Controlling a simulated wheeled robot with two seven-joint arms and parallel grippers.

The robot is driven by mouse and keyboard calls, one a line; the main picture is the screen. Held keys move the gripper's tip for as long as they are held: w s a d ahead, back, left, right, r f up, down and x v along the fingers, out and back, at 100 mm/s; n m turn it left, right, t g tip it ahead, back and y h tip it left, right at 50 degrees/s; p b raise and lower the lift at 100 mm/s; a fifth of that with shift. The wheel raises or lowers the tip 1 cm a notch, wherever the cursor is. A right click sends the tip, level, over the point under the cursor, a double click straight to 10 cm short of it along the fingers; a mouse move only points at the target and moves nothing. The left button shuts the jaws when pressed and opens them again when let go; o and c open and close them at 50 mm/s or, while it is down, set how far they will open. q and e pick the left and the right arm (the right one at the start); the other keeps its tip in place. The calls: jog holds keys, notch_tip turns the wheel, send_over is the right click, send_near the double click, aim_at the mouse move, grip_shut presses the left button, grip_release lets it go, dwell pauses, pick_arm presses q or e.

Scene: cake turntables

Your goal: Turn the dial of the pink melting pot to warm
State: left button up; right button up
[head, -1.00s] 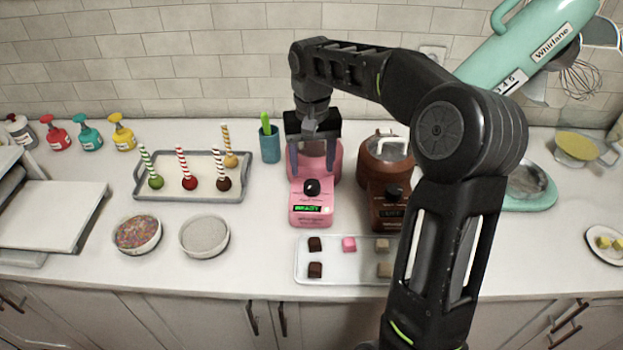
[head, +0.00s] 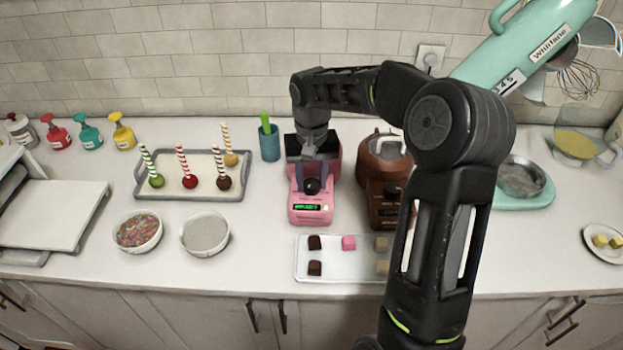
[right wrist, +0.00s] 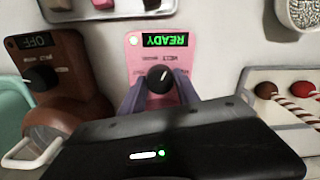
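The pink melting pot (head: 313,209) stands on the counter with its front panel toward me. Its lit green display reads READY in the right wrist view, where it appears upside down. Its black dial (right wrist: 160,79) has a pale pointer line and shows between my right gripper's fingers; the dial also shows in the head view (head: 312,186). My right gripper (head: 312,188) reaches down over the pot, its fingers apart on either side of the dial. I cannot tell whether they touch it. The gripper hides much of the pot's bowl. My left gripper is not in view.
A brown melting pot (head: 384,180), its display reading OFF, stands close on the right. A tray of chocolate pieces (head: 345,269) lies in front. A blue cup (head: 269,143) and a cake-pop tray (head: 240,190) are on the left.

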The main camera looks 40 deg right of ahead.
grip_shut()
jog(key=shift+n, duration=0.4)
jog(key=n, duration=0.9)
dwell(0.4)
dwell(0.4)
jog(key=o, duration=0.5)
grip_release()
jog(key=shift+o, duration=0.2)
